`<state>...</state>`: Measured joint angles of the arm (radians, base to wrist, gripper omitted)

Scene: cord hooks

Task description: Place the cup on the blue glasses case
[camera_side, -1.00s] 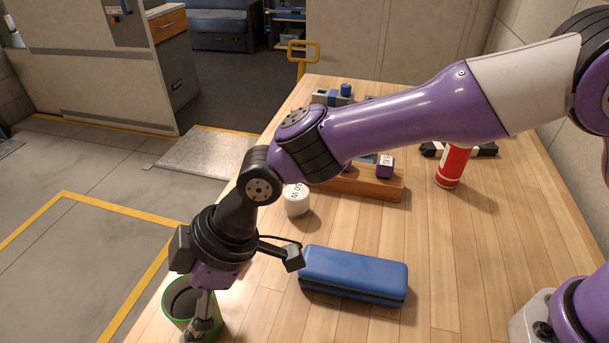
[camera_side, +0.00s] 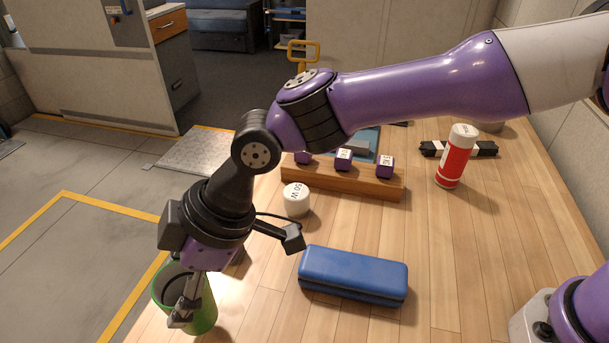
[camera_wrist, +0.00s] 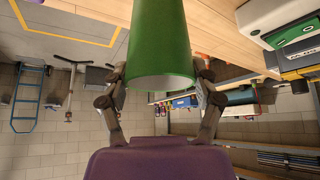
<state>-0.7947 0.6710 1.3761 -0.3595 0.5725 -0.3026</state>
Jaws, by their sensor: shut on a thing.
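The green cup (camera_side: 206,318) is at the lower left in the side view, its open top facing up. It also fills the upper middle of the wrist view (camera_wrist: 160,45). My gripper (camera_side: 188,308) is shut on the cup, with one finger on each side of it in the wrist view (camera_wrist: 162,78). The cup appears a little above the table near its left edge; the exact gap is hard to tell. The blue glasses case (camera_side: 353,272) lies closed on the table, to the right of the cup and apart from it, with nothing on top.
A white round weight (camera_side: 297,199) stands behind the case. Further back is a wooden rack (camera_side: 345,182) with purple blocks. A red and white can (camera_side: 452,160) and a black bar (camera_side: 483,149) are at the back right.

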